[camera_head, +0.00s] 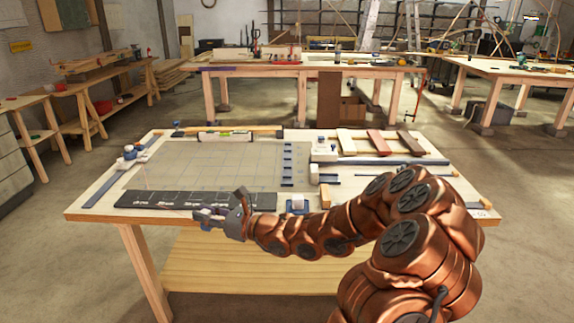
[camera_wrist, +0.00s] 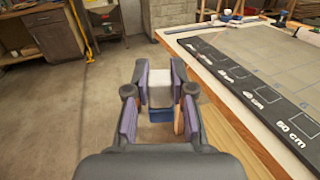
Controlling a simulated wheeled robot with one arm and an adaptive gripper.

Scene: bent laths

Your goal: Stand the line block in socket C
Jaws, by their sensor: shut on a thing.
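My gripper (camera_head: 208,213) is near the front edge of the table, in front of the dark strip. In the wrist view my gripper (camera_wrist: 159,92) is shut on a block (camera_wrist: 160,80), white above and blue below, which I take to be the line block. The fingers stand on both sides of it and hide its flanks. The block appears beside the table's edge, with floor behind it. Socket C cannot be made out; no letter C is readable in either view.
The table (camera_head: 105,207) carries a gridded grey board (camera_head: 205,165) and a dark strip (camera_head: 165,199) with centimetre labels. A white block on a blue base (camera_head: 297,203) stands right of my gripper. Another white fixture (camera_head: 324,152) and three laths (camera_head: 388,143) lie farther right.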

